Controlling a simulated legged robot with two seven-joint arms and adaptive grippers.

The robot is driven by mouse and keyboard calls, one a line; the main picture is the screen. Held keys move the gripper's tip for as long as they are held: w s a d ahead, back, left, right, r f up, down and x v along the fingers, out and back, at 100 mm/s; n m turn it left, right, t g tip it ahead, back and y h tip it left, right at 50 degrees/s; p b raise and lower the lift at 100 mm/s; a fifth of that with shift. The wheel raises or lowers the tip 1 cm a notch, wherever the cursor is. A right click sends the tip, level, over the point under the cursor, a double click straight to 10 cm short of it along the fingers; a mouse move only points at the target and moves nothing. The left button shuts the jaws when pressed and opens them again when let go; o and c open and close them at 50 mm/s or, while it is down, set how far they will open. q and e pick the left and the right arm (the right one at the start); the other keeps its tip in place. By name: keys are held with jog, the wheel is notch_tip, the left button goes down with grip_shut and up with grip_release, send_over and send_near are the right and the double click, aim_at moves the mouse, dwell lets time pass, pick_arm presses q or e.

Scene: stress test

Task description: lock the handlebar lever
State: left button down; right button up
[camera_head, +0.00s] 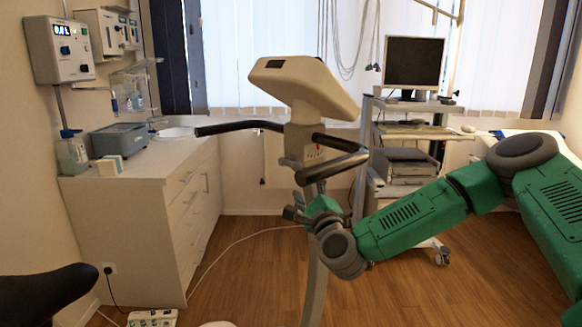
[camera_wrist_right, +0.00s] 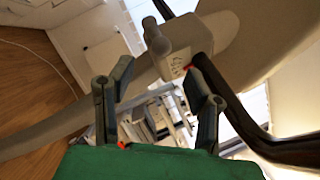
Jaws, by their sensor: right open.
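The exercise bike's handlebar (camera_head: 335,152) has dark bars and is mounted on a pale post below the console (camera_head: 306,86). In the right wrist view, a dark handlebar bar (camera_wrist_right: 232,112) runs down the right side. A grey knob-like lever (camera_wrist_right: 157,38) sticks out beside a pale block (camera_wrist_right: 182,62) with small red marks, where the bars meet the post. In the head view the lever itself is too small to make out. My right gripper (camera_head: 297,206) is below the handlebar near the post. Its fingers (camera_wrist_right: 158,70) are open and empty, with the lever just beyond the tips. My left gripper is not in view.
A dark bike saddle (camera_head: 45,290) is at the lower left. A white cabinet (camera_head: 150,190) with drawers stands at the left. A wheeled cart (camera_head: 362,165) with a monitor (camera_head: 413,62) stands behind my right arm. A pale cable crosses the wooden floor.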

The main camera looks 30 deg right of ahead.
aim_at(296, 166)
jog(key=x, duration=0.9)
jog(key=shift+d+p, duration=0.15)
jog(key=shift+p, duration=0.25)
jog(key=shift+w, duration=0.35)
jog(key=shift+c, duration=0.4)
jog(key=shift+d, duration=0.1)
grip_shut()
